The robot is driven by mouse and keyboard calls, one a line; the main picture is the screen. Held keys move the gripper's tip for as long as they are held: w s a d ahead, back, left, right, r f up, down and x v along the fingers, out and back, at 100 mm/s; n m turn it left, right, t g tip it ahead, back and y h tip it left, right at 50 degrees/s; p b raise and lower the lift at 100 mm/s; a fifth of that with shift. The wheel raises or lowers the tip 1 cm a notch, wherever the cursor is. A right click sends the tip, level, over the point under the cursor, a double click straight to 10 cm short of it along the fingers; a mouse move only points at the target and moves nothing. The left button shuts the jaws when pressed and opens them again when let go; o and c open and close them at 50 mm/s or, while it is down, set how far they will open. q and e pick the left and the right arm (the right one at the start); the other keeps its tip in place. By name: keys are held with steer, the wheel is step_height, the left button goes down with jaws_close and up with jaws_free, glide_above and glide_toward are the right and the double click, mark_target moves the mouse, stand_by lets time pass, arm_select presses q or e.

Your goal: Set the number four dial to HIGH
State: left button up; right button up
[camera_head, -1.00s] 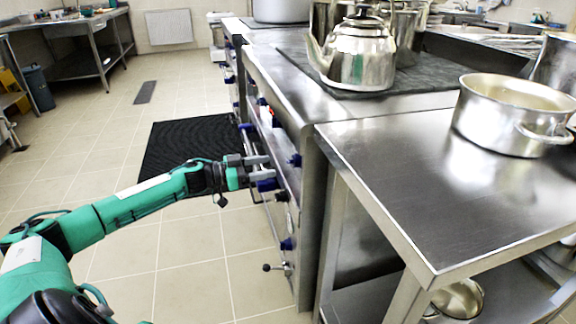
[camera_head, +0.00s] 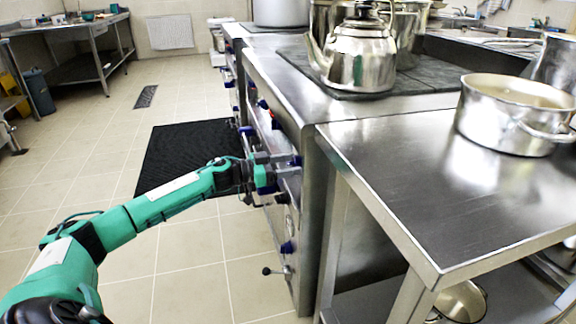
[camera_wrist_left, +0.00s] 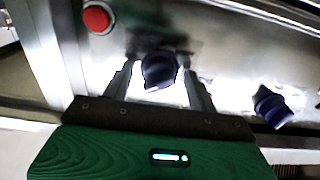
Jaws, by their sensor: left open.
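My left gripper (camera_head: 285,166) is at the stove's front panel, with its fingers pointing at the panel. In the left wrist view the gripper (camera_wrist_left: 160,88) is open, with one finger on each side of a dark blue dial (camera_wrist_left: 159,70). I cannot tell whether the fingers touch it. A blue dial (camera_head: 296,160) shows at the fingertips in the head view. Another blue dial (camera_wrist_left: 271,106) is to the right in the wrist view. No dial numbers or HIGH mark can be read. My right gripper is out of view.
A red button (camera_wrist_left: 97,17) is near the gripper on the panel. Lower on the panel are a blue knob (camera_head: 288,247) and a lever valve (camera_head: 278,270). A kettle (camera_head: 359,60) stands on the stove; a pot (camera_head: 500,125) stands on the steel table (camera_head: 410,180).

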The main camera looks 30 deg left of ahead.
arm_select(q)
steer(key=shift+c, duration=0.2)
steer(key=c, duration=0.9)
steer(key=shift+c, duration=0.2)
